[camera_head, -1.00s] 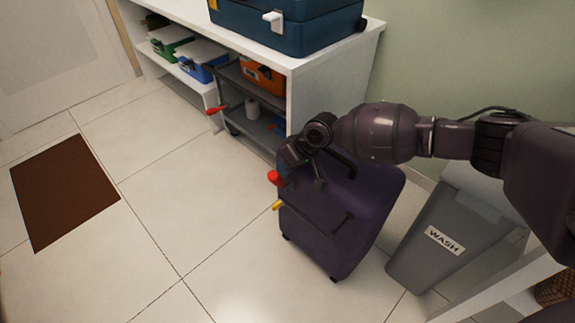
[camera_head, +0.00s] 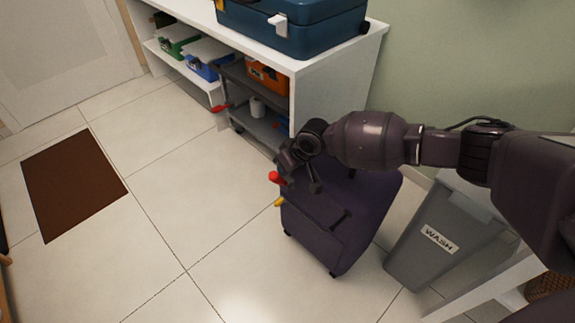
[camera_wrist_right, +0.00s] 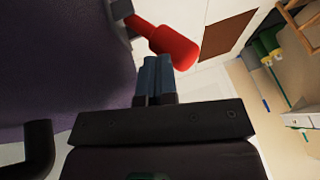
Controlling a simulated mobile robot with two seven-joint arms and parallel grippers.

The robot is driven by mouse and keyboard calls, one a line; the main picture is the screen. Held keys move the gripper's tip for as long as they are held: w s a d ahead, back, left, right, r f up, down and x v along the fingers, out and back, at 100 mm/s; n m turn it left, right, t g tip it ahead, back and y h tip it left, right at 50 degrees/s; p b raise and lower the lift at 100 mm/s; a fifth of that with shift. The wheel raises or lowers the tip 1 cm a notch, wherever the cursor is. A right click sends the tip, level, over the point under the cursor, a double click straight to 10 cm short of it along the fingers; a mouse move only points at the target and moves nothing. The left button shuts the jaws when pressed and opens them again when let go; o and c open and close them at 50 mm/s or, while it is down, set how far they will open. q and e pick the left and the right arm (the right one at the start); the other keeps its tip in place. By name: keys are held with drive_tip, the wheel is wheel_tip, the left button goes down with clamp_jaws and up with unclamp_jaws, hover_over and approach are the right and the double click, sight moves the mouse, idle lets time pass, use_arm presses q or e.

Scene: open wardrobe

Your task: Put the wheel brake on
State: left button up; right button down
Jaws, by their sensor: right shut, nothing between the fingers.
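A dark purple suitcase (camera_head: 325,230) stands upright on the tiled floor. A red-tipped lever (camera_head: 275,178) sticks out at its left side, with a small yellow lever (camera_head: 279,201) just below. I cannot tell for sure which is the wheel brake. My right gripper (camera_head: 288,165) is just above the red lever, over the suitcase's upper left. In the right wrist view the fingers (camera_wrist_right: 154,78) are shut and empty, close beside the red lever (camera_wrist_right: 175,46); contact is unclear. The suitcase's far side is hidden by my right arm. My left gripper is out of view.
A grey WASH bin (camera_head: 440,240) stands right of the suitcase. A white shelf unit (camera_head: 335,90) behind carries a blue case (camera_head: 300,25). A brown mat (camera_head: 72,185) lies left; floor between is clear.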

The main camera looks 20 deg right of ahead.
sight(273, 179)
drive_tip(key=shift+a+r+h+p, duration=0.45)
drive_tip(key=shift+r+p, duration=0.2)
drive_tip(key=shift+p, duration=0.15)
drive_tip(key=shift+a+t+h+p, duration=0.25)
drive_tip(key=shift+a+t+p, duration=0.1)
drive_tip(key=shift+p, duration=0.15)
drive_tip(key=shift+s+a+f+n+h+p, duration=0.2)
drive_tip(key=shift+a+n+h+p, duration=0.1)
drive_tip(key=shift+a+h+p, duration=0.4)
drive_tip(key=shift+s+a+f+t+h+p, duration=0.4)
drive_tip(key=shift+a+f+t+h+p, duration=0.15)
drive_tip(key=shift+f+h+p, duration=0.3)
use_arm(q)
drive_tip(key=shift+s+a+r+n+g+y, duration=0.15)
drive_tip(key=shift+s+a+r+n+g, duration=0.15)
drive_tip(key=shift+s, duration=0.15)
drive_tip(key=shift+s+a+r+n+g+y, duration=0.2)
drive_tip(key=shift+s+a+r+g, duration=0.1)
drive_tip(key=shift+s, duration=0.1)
use_arm(e)
drive_tip(key=a+f, duration=0.1)
drive_tip(key=s+a+f+h, duration=0.1)
drive_tip(key=f, duration=0.1)
drive_tip(key=shift+n+h, duration=0.25)
drive_tip(key=shift+n, duration=0.15)
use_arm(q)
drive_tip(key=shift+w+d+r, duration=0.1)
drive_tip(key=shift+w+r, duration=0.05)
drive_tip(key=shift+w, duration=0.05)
